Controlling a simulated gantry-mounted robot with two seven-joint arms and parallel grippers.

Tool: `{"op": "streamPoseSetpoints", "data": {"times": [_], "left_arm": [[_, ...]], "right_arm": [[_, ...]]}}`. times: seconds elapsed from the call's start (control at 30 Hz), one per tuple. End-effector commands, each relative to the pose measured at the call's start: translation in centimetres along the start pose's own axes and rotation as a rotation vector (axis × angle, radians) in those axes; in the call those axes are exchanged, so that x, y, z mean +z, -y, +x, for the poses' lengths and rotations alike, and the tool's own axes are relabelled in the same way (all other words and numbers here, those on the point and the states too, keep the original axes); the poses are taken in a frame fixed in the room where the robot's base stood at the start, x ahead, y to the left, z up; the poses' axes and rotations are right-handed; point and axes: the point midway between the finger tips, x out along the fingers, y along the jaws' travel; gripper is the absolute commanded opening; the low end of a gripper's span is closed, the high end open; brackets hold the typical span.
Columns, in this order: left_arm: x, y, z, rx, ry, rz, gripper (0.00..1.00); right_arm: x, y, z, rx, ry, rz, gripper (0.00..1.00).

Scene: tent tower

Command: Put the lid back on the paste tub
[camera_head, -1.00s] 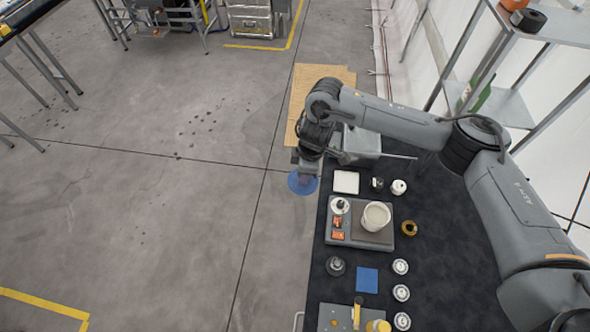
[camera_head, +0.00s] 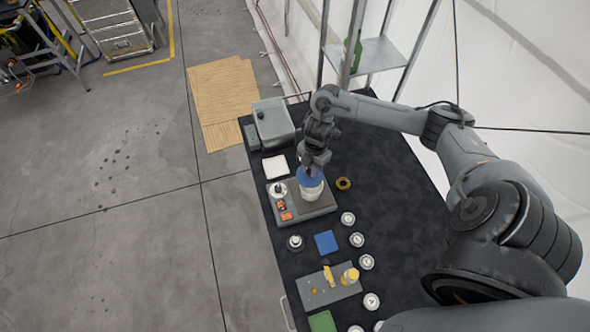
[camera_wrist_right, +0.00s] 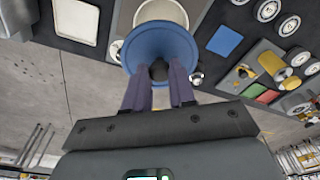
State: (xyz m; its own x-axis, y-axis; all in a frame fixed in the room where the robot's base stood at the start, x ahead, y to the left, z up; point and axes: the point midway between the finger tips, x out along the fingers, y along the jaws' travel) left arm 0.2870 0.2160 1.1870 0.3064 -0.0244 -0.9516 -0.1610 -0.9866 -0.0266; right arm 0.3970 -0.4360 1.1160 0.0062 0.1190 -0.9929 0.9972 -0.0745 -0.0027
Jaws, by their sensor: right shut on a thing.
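The paste tub (camera_head: 312,194) is a white round tub on a grey tray on the dark table. In the right wrist view the tub (camera_wrist_right: 160,12) shows at the top, partly hidden behind the lid. The lid is a blue disc (camera_head: 309,178) at the top of the tub in the head view; in the wrist view the lid (camera_wrist_right: 145,42) is large and close. My right gripper (camera_head: 314,166) is shut on the lid's dark knob (camera_wrist_right: 158,72). I cannot tell whether the lid touches the tub's rim. My left gripper is not in view.
The grey tray (camera_head: 322,209) also holds a white round part and small orange pieces. A brass ring (camera_head: 344,184), a white square dish (camera_head: 275,167), a blue square (camera_head: 326,243) and several round parts lie around it. A grey box (camera_head: 273,120) stands at the far end.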

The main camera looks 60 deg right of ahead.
Motion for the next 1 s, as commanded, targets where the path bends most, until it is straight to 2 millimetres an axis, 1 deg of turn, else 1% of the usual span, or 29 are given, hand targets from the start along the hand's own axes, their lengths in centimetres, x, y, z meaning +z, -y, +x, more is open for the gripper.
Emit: {"op": "streamPoseSetpoints", "data": {"times": [0.13, 0.37, 0.57, 0.83, 1.0], "left_arm": [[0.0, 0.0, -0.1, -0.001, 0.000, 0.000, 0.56], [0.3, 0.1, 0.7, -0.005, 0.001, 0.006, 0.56], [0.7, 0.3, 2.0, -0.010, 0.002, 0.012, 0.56], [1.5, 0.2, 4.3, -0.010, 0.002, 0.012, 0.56], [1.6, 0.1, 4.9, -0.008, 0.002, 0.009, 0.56]], "right_arm": [[0.8, 0.6, -0.1, -0.001, -0.001, -0.002, 0.00], [1.1, 0.6, 0.7, 0.000, -0.001, -0.003, 0.00], [1.3, 0.6, 2.0, 0.000, -0.001, -0.002, 0.00], [1.5, 0.6, 4.4, 0.000, -0.001, -0.002, 0.00], [1.6, 0.6, 5.4, -0.001, -0.001, -0.002, 0.00]]}}
